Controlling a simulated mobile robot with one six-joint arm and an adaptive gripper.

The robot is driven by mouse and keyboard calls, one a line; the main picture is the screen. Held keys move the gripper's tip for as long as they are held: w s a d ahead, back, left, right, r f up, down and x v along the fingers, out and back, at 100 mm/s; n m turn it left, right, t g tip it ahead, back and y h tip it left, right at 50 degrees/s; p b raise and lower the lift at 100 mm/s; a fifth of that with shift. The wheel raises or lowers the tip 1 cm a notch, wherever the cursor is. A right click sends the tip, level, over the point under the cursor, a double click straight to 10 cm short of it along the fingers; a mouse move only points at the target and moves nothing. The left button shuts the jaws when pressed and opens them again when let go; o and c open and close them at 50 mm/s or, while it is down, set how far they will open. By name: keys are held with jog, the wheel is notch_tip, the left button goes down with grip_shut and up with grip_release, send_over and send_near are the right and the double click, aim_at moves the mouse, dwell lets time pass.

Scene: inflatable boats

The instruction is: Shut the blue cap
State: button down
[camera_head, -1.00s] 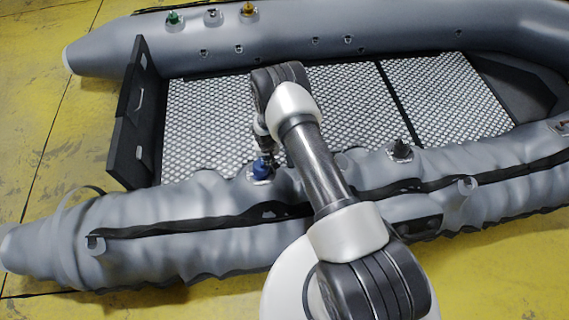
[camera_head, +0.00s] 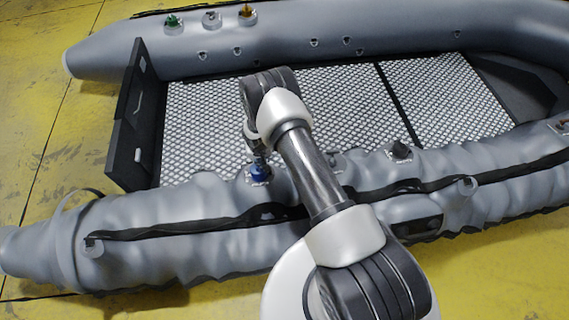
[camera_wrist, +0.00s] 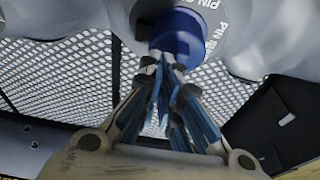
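The blue cap (camera_head: 259,172) sits on a valve on the near grey tube of the boat. Whether the tips touch the cap I cannot tell. In the head view my gripper (camera_head: 258,156) is small, just above the cap, and partly hidden by my arm.
A black valve (camera_head: 401,150) stands on the near tube to the right. Green (camera_head: 173,20), grey (camera_head: 211,18) and orange (camera_head: 247,12) caps sit on the far tube. A dark transom board (camera_head: 130,120) rises at the left. The patterned floor (camera_head: 205,120) between the tubes is clear.

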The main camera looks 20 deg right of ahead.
jog(key=shift+s+a+f, duration=0.2)
jog(key=shift+a+f, duration=0.15)
jog(key=shift+a, duration=0.35)
jog(key=shift+w+r+p, duration=0.15)
jog(key=shift+r+p, duration=0.3)
jog(key=r, duration=0.1)
jog(key=r+p, duration=0.1)
jog(key=r, duration=0.1)
jog(key=r+p, duration=0.1)
jog(key=shift+w+a+r, duration=0.15)
jog(key=shift+a+r, duration=0.1)
jog(key=shift+r, duration=0.1)
jog(key=shift+d+r+p, duration=0.1)
jog(key=shift+r+p, duration=0.45)
jog(key=shift+r, duration=0.1)
jog(key=shift+d, duration=0.1)
